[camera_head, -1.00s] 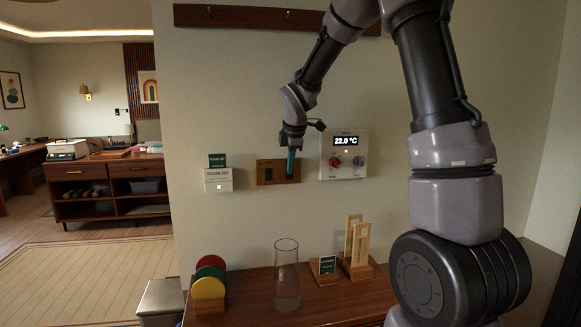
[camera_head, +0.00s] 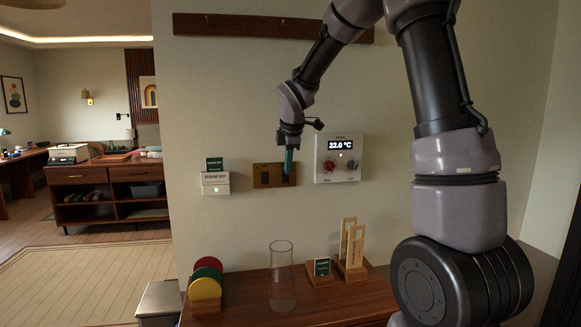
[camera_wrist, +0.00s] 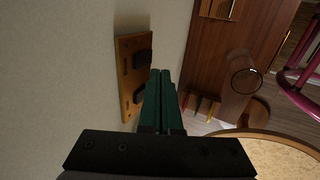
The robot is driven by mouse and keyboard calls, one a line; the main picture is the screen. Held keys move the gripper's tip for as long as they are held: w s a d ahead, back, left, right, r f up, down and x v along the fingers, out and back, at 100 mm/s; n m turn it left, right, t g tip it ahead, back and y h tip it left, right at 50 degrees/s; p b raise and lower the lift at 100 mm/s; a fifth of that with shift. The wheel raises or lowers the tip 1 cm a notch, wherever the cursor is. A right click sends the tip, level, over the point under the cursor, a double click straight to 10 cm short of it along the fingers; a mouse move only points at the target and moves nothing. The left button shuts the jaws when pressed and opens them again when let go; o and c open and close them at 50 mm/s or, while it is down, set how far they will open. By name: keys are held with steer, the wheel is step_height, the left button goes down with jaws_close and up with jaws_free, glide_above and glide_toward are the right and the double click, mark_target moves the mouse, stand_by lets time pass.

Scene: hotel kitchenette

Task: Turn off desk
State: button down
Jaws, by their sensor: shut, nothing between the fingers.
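A wooden switch plate (camera_head: 262,176) is fixed to the wall left of the thermostat. In the wrist view the plate (camera_wrist: 126,48) carries two dark rocker switches, one at the far end (camera_wrist: 143,58) and one nearer my fingers (camera_wrist: 138,97). Dark markings beside them are too small to read, so I cannot tell which one is for the desk. My gripper (camera_head: 288,172) has its green fingers together and empty, in front of the plate's right half. In the wrist view my fingertips (camera_wrist: 160,72) are beside the switches; I cannot tell whether they touch.
Below, a wooden counter (camera_head: 240,311) holds a glass cylinder (camera_head: 282,276), coloured discs (camera_head: 205,289) and wooden stands (camera_head: 350,246).

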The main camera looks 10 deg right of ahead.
steer(key=w+v, duration=0.1)
steer(key=v, duration=0.9)
steer(key=shift+w+r, duration=0.25)
steer(key=shift+r, duration=0.15)
steer(key=s+d+m+t+y, duration=0.1)
steer(key=s+d+m, duration=0.2)
steer(key=s+m, duration=0.8)
steer(key=s+d+r+m+t+y, duration=0.1)
steer(key=s+d+m, duration=0.3)
steer(key=s+m, duration=0.7)
steer(key=s, duration=0.6)
steer(key=shift+s+d, duration=0.15)
steer(key=shift+s, duration=0.15)
steer(key=c, duration=1.5)
jaws_free()
steer(key=shift+c, duration=0.2)
